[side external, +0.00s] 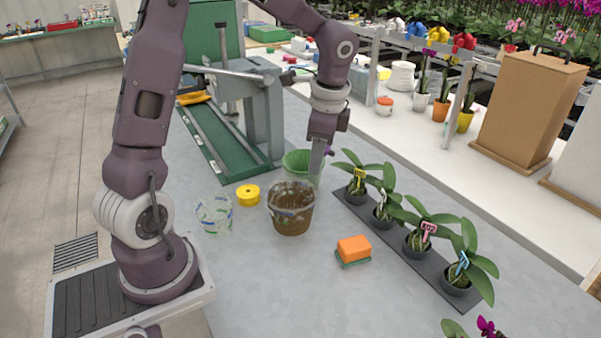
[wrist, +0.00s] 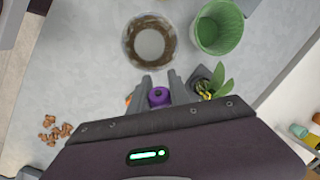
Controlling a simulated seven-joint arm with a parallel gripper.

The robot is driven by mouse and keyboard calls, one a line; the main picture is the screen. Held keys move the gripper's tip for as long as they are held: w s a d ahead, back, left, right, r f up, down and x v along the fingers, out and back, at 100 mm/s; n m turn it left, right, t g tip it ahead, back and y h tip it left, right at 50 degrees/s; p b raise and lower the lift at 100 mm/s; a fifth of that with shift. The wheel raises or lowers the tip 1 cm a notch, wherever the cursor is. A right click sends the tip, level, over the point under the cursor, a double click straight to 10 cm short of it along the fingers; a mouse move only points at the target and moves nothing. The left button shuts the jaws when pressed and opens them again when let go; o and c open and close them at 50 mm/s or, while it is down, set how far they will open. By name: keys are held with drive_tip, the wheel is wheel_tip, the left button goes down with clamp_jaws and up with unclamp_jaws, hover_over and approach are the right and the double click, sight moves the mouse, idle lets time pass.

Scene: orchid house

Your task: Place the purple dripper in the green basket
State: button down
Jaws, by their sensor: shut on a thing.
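The purple dripper (wrist: 159,97) is held between the two fingers of my gripper (wrist: 161,82) in the wrist view. In the side view only a small purple bit (side external: 329,151) shows beside my gripper (side external: 318,168). The green basket (side external: 296,160) stands open on the grey table, partly hidden behind my gripper and the brown pot. In the wrist view the green basket (wrist: 219,28) is at the upper right, beyond and right of my fingertips. The dripper is above the table, outside the basket in that view.
A brown-stained clear pot (side external: 290,210) stands in front of the basket. A clear cup (side external: 215,216), a yellow spool (side external: 248,195) and an orange-and-green sponge (side external: 354,249) are nearby. Several potted orchids stand on a dark tray (side external: 405,252) to the right. Front table space is clear.

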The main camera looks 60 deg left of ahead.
drive_tip(key=w+a+r+n+t+h, duration=0.1)
drive_tip(key=w+a+r+n+t, duration=0.3)
drive_tip(key=a, duration=0.5)
wheel_tip(320, 180, up, 2)
drive_tip(key=r+n, duration=0.1)
drive_tip(key=n, duration=0.3)
hover_over(302, 169)
drive_tip(key=s+d, duration=0.2)
drive_tip(key=d, duration=0.1)
drive_tip(key=shift+t, duration=0.4)
drive_tip(key=f, duration=2.2)
drive_tip(key=shift+d+f, duration=0.1)
drive_tip(key=shift+d, duration=0.2)
drive_tip(key=c, duration=1.1)
unclamp_jaws()
drive_tip(key=shift+y, duration=0.3)
drive_tip(key=shift+c, duration=0.2)
